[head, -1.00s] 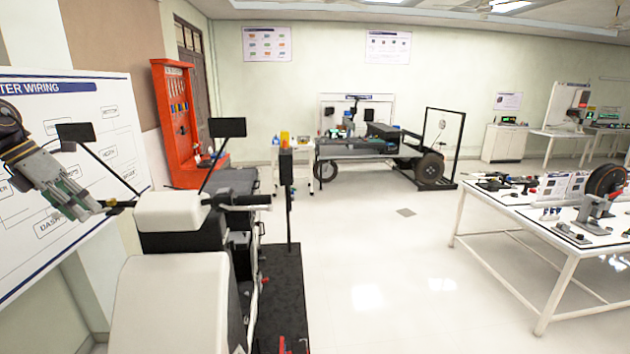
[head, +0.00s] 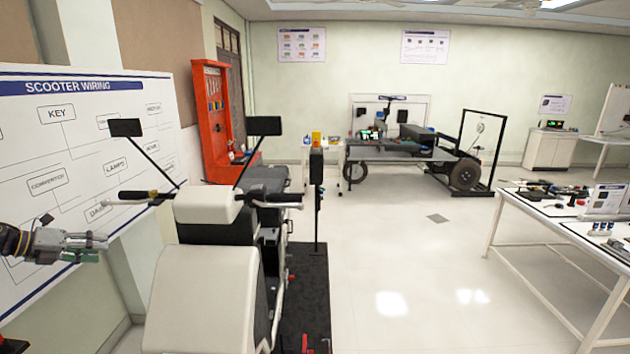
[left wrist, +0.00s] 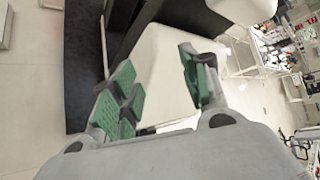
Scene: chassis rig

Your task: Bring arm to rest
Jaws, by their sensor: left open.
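My left gripper (head: 96,246) is at the left edge of the head view, in front of the wiring board and left of the white scooter (head: 205,295). Its fingers point right, toward the scooter, and stay apart from it. In the left wrist view the green-padded fingers (left wrist: 160,85) are spread with nothing between them. The scooter's pale body (left wrist: 175,60) shows beyond them. My right gripper is in neither view.
The scooter wiring board (head: 60,150) stands close behind my left gripper. The scooter's left handlebar (head: 140,197) juts toward it. A white table (head: 545,232) with parts stands at the right. The floor between scooter and table is clear.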

